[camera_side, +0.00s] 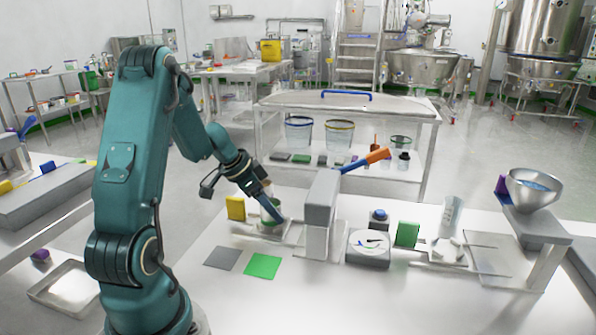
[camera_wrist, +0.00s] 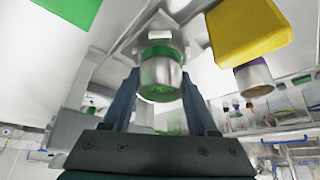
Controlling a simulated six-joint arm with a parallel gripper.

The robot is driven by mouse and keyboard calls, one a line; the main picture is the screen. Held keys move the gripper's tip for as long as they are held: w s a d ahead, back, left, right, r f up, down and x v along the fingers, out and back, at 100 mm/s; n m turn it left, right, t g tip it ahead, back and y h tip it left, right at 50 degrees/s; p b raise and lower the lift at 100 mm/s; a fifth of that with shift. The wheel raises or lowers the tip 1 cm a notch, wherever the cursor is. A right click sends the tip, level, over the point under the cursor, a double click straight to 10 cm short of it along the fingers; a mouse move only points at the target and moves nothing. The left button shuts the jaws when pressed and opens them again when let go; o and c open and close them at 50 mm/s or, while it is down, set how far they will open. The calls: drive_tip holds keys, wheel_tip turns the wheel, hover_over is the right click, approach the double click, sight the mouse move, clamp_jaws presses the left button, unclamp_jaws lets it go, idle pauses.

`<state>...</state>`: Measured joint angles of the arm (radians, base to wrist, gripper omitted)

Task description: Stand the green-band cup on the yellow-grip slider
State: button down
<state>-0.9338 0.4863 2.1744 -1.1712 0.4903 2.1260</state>
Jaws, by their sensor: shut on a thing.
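The green-band cup (camera_wrist: 161,72) is a small metal cup with a green band, held between the two fingers of my gripper (camera_wrist: 160,105). In the side view the cup (camera_side: 270,211) is partly hidden by my gripper (camera_side: 272,208). It is over the pale plate (camera_side: 262,231) of the yellow-grip slider, just right of its yellow grip (camera_side: 235,207). The yellow grip also shows at the upper right of the wrist view (camera_wrist: 248,28). I cannot tell whether the cup's base touches the plate.
A grey upright block (camera_side: 319,215) stands close right of the slider. Grey (camera_side: 222,258) and green (camera_side: 263,266) squares lie in front. A round dial (camera_side: 369,247) and a green-grip slider (camera_side: 407,235) are further right. A purple-banded cup (camera_wrist: 254,77) shows beyond the yellow grip.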

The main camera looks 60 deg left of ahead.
drive_tip(key=shift+s+d+f, duration=0.1)
drive_tip(key=shift+s+f, duration=0.05)
drive_tip(key=shift+f, duration=0.65)
idle(1.1)
drive_tip(key=shift+c, duration=0.5)
unclamp_jaws()
drive_tip(key=shift+w+r+v, duration=0.1)
drive_tip(key=shift+w+v, duration=0.1)
drive_tip(key=shift+v, duration=1.2)
drive_tip(key=shift+w+r+v, duration=0.1)
drive_tip(key=shift+w+v, duration=0.05)
drive_tip(key=shift+v, duration=1.25)
drive_tip(key=shift+w+r, duration=0.1)
